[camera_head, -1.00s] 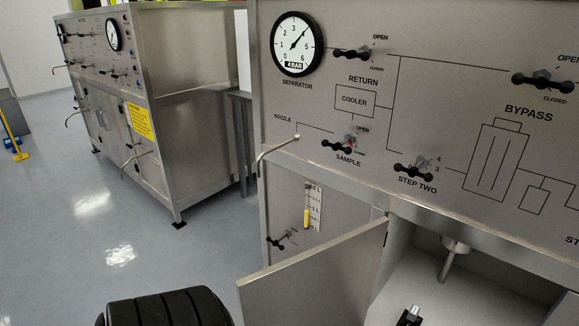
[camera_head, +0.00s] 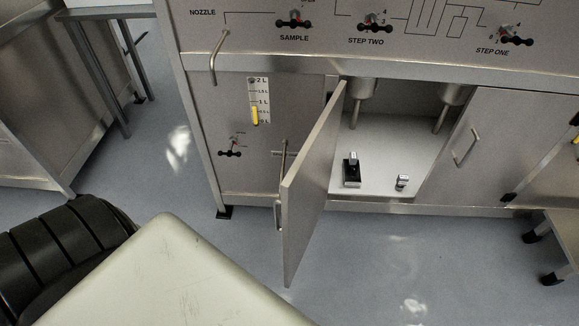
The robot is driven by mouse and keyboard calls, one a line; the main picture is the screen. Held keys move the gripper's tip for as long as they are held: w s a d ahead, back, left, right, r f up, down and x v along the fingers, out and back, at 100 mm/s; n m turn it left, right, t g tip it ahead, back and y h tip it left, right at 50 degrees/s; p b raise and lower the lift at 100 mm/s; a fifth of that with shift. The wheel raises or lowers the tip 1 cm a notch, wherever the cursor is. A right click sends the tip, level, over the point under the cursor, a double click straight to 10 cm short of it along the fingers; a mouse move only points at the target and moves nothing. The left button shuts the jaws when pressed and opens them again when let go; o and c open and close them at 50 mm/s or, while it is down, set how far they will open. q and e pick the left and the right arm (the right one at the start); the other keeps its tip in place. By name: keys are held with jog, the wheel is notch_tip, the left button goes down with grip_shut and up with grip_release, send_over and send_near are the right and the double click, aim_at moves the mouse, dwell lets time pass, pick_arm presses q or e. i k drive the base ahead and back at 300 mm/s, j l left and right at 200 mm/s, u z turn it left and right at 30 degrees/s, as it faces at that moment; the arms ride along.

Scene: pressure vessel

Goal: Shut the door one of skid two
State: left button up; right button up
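The steel skid (camera_head: 300,65) stands ahead, with labels NOZZLE, SAMPLE, STEP TWO and STEP ONE on its upper panel. Its front cabinet has one door (camera_head: 310,185) swung open, pointing out towards me. A bar handle (camera_head: 278,212) shows low on this door's left side. To the right, a second door (camera_head: 490,145) with a bar handle (camera_head: 467,147) appears closed. Neither gripper is in view. A pale body part and black ribbed part at lower left seem to be mine.
Two pipes hang inside the cabinet (camera_head: 390,150), above two small fittings, one black (camera_head: 352,168) and one metallic (camera_head: 401,182). A gauge with a yellow marker (camera_head: 254,115) is left of the open door. Another steel unit (camera_head: 40,130) stands at left. Floor before the skid is clear.

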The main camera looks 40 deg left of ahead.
aim_at(305, 187)
jog(key=j+z, duration=0.35)
jog(key=j, duration=1.25)
jog(key=k, duration=0.05)
